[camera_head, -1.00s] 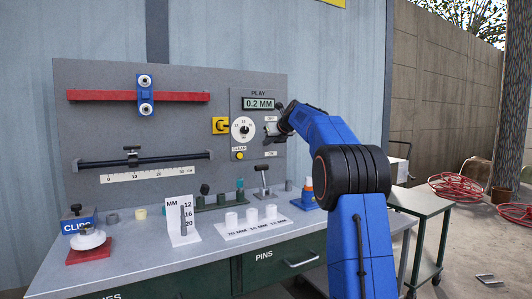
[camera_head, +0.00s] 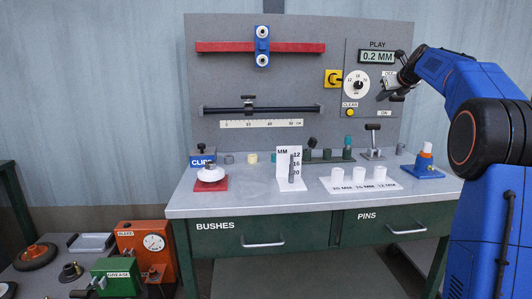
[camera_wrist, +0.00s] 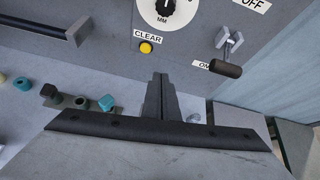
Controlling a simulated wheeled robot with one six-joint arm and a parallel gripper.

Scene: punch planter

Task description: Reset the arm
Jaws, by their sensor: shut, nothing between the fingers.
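My gripper (camera_head: 397,96) is in front of the right part of the grey panel (camera_head: 225,80), near the ON label. In the wrist view my gripper (camera_wrist: 160,80) shows its two fingers together, shut and empty, below the yellow CLEAR button (camera_wrist: 145,47). A lever with a dark handle (camera_wrist: 226,68) is to the right of the fingers, apart from them, near the ON label. In the head view my gripper partly hides this lever. My blue arm reaches in from the right.
The workbench (camera_head: 225,205) carries a white card (camera_head: 290,170), white cylinders (camera_head: 363,187), a blue stand (camera_head: 425,165) and a CLIPS box (camera_head: 203,160). Left of it, a low surface holds a green GREASE box (camera_head: 117,277) and an orange box (camera_head: 145,245). Space above the bench's front is clear.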

